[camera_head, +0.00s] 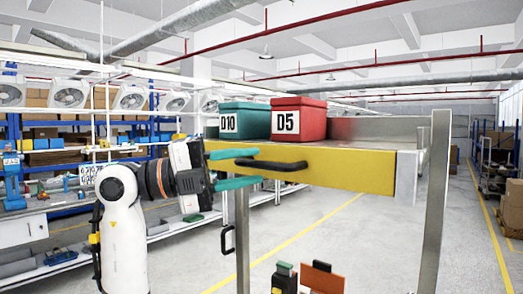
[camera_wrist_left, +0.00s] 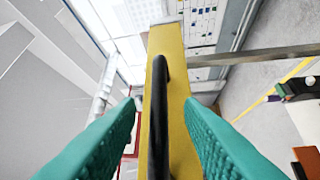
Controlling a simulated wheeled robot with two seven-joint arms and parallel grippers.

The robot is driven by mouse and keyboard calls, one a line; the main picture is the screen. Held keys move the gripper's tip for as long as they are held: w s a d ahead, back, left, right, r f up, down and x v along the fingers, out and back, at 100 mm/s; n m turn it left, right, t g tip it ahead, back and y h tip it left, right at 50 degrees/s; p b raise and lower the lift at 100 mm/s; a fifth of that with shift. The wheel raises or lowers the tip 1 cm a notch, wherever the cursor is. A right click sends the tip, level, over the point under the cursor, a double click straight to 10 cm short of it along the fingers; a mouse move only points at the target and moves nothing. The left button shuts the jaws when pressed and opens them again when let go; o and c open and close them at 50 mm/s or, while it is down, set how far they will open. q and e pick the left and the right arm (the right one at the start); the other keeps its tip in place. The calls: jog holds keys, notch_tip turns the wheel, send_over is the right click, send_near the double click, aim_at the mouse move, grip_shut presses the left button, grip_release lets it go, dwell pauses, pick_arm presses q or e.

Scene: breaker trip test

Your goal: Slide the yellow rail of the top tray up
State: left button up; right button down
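The yellow rail (camera_head: 350,168) runs along the near side of the top tray, with a black bar handle (camera_head: 285,166) on its face. A teal box marked D10 (camera_head: 245,121) and a red box marked D5 (camera_head: 299,119) stand on the tray behind the rail. My left gripper (camera_head: 246,168) is open at the handle's left end, one teal finger above and one below it. In the left wrist view the rail (camera_wrist_left: 181,120) and handle (camera_wrist_left: 158,120) lie between the parted fingers (camera_wrist_left: 160,122); I see no grip on them. My right gripper is not in view.
Metal posts (camera_head: 435,200) stand at the cart's right side. A dark green item (camera_head: 283,279) and an orange item (camera_head: 322,278) sit lower down. Shelving with fans (camera_head: 69,95) lines the left. The floor (camera_head: 375,240) to the right is open.

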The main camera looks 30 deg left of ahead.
aim_at(267, 164)
pick_arm(q)
jog(key=shift+p+x, duration=0.4)
jog(key=shift+x, duration=1.05)
grip_shut()
